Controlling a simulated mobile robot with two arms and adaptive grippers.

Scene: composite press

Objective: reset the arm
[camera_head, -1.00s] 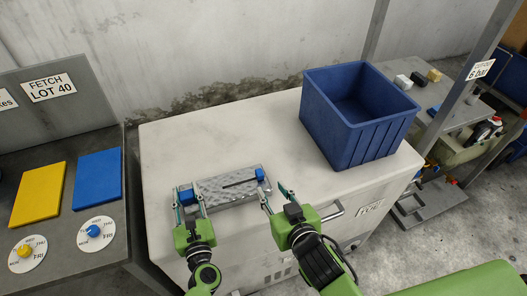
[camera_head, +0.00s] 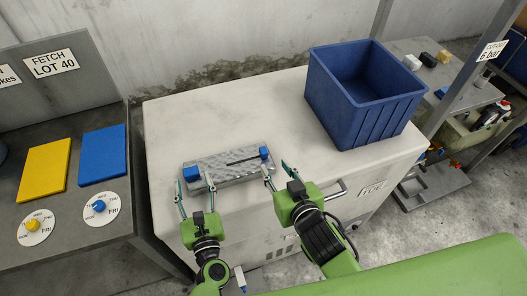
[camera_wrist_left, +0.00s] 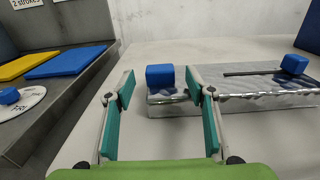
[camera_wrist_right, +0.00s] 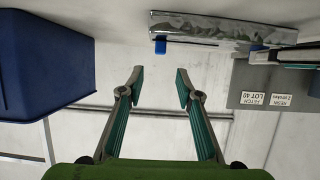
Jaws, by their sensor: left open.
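A grey metal fixture (camera_head: 230,172) with a dark slot lies on the white cabinet top. A blue block (camera_head: 191,174) sits at its left end, and a smaller blue knob (camera_head: 264,152) at the slot's right end. My left gripper (camera_head: 194,186) is open at the fixture's near left edge. In the left wrist view the blue block (camera_wrist_left: 160,77) shows between the fingers, beyond the tips, and nothing is held. My right gripper (camera_head: 279,171) is open and empty, just right of the fixture. In the right wrist view the fixture (camera_wrist_right: 225,28) is apart from its fingers.
A blue bin (camera_head: 370,120) stands on the cabinet top (camera_head: 285,105) at the back right. A grey bench at the left carries yellow (camera_head: 44,170) and blue (camera_head: 102,155) plates and two dials. The cabinet top behind the fixture is clear.

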